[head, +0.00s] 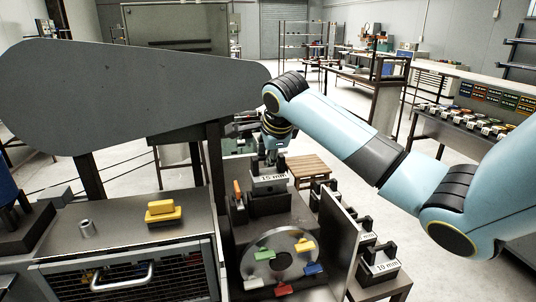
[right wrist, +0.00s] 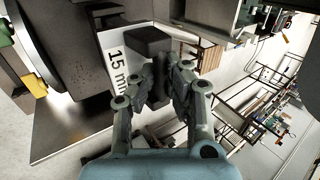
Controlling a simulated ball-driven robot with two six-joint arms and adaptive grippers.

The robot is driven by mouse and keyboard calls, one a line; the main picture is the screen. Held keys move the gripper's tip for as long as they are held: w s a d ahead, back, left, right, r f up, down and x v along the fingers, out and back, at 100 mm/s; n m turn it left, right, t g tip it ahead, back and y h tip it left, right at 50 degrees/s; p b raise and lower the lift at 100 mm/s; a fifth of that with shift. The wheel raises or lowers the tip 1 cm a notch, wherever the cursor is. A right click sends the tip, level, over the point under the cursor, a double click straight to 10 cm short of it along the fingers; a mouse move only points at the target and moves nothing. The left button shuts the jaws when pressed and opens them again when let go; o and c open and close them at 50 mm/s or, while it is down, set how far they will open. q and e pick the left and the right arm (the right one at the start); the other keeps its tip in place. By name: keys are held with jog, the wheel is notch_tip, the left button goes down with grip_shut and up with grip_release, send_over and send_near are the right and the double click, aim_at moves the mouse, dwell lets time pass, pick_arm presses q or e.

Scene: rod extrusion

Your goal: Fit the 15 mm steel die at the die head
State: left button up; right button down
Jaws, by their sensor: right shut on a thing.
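The 15 mm steel die (head: 269,179) is a block with a white "15 mm" label, seen near the middle of the head view. My right gripper (head: 270,156) is above it, its fingers partly hidden by the wrist. In the right wrist view my gripper (right wrist: 160,88) is shut on the die's dark handle (right wrist: 153,42), and the label (right wrist: 115,62) faces left. The die is at the dark block (head: 268,204) of the die head, just over or on it; I cannot tell whether it is seated. My left gripper is out of view.
A round disc (head: 251,263) with coloured tabs stands in front of the die head, beside an upright plate (head: 343,238). Several more dies stand at right, one labelled 10 mm (head: 380,267).

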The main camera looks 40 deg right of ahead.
aim_at(268, 172)
jog(key=shift+f+b, duration=0.65)
jog(key=shift+f, duration=1.65)
jog(key=c, duration=1.3)
grip_release()
jog(key=shift+c, duration=0.2)
jog(key=v, duration=1.2)
